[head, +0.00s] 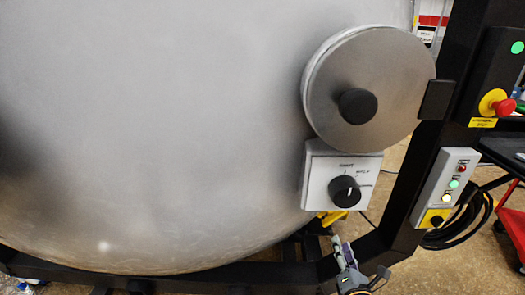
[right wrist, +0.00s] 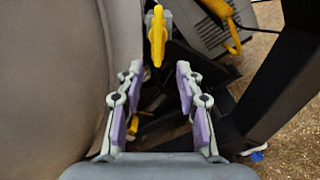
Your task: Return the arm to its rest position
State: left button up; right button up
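My right gripper (head: 344,252) shows at the bottom of the head view, below the box with the black knob. In the right wrist view the right gripper (right wrist: 158,72) is open, its purple-padded fingers apart with nothing between them. A yellow handle (right wrist: 157,36) stands just beyond the fingertips, apart from them as far as I can tell. Yellow parts (head: 332,216) also show under the knob box in the head view. My left gripper is not in view.
The large grey furnace body (head: 160,130) fills the left. A round door (head: 400,75) and knob box (head: 318,180) sit at its right edge. A dark frame post (head: 418,165) carries a button panel (head: 440,195) and red emergency stop (head: 504,107). Cables (head: 465,225) hang behind.

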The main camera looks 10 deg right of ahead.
jog(key=s+d+f+m+g, duration=0.1)
jog(key=f+m+g, duration=0.15)
jog(key=f, duration=0.25)
jog(key=s+d+f+m+g+h, duration=0.1)
jog(key=d+f+m, duration=0.15)
jog(key=f, duration=0.25)
jog(key=s+d+f+m+g, duration=0.1)
jog(key=s+f+m, duration=0.15)
jog(key=f, duration=0.25)
jog(key=s+a+f+m+g+y, duration=0.15)
jog(key=s+f+m+g, duration=0.35)
jog(key=f, duration=0.5)
jog(key=s+a+f+m+g, duration=0.25)
jog(key=s+f+m, duration=0.45)
jog(key=f, duration=0.4)
jog(key=s+a+f+m+g+y, duration=0.3)
jog(key=s+a+f+m+g, duration=0.15)
jog(key=s+a+f, duration=0.35)
pick_arm(q)
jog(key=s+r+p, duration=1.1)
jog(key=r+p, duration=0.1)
jog(key=p, duration=0.8)
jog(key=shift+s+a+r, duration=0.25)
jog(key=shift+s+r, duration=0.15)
pick_arm(e)
jog(key=s+d+r+m, duration=0.1)
jog(key=s+r, duration=1.1)
jog(key=r, duration=0.1)
jog(key=shift+s+d+r, duration=0.35)
jog(key=shift+s+r, duration=0.05)
